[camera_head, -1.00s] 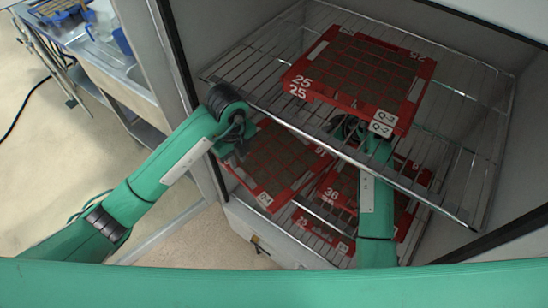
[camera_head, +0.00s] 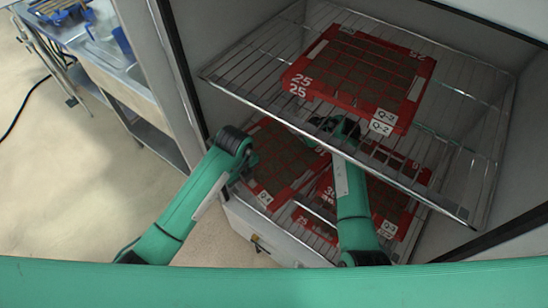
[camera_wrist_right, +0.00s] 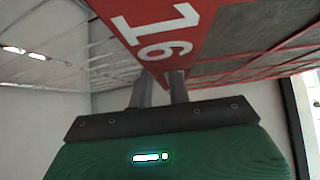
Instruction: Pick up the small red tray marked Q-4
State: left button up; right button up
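A small red tray (camera_head: 293,190) with a dark grid lies on the lower shelf, at left. A white tag (camera_head: 265,198) on its front corner is too small to read surely; it may say Q-4. My left gripper (camera_head: 247,172) is at this tray's left edge; its fingers are too small and dark to judge. My right gripper (camera_head: 325,150) is under the upper shelf, near the tray's right side, mostly hidden. In the right wrist view its two fingers (camera_wrist_right: 161,88) point at a red tray rim (camera_wrist_right: 150,35) marked 16; I cannot tell if they grip it.
A red tray (camera_head: 409,113) tagged Q-2 sits on the upper wire shelf (camera_head: 460,140), which overhangs the lower trays. Another red tray (camera_head: 410,205) lies right of the left one. Another tray (camera_head: 312,226) shows below. The cabinet wall (camera_head: 180,60) stands at left.

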pick_arm(q)
jog(key=shift+f, duration=0.25)
pick_arm(e)
jog(key=shift+w+a+f, duration=0.1)
jog(key=shift+f, duration=0.05)
pick_arm(q)
grip_shut()
pick_arm(e)
grip_shut()
dwell(1.0)
